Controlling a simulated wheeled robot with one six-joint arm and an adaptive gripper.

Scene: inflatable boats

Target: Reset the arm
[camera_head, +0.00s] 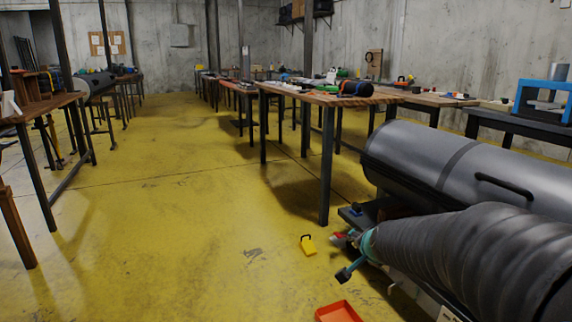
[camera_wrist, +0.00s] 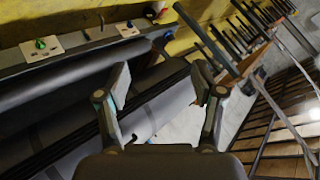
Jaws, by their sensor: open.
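My gripper (camera_wrist: 160,78) shows in the wrist view with its two fingers spread apart. Nothing is between the fingers. Behind it is a long dark grey surface (camera_wrist: 55,125) with a ledge carrying small fittings, one with a green knob (camera_wrist: 40,44). The arm is tilted relative to the room.
A large grey cylinder (camera_head: 425,160) and a ribbed dark tube (camera_head: 470,250) fill the lower right. Wooden tables (camera_head: 330,98) stand beyond. The yellow floor (camera_head: 150,200) is clear at centre left.

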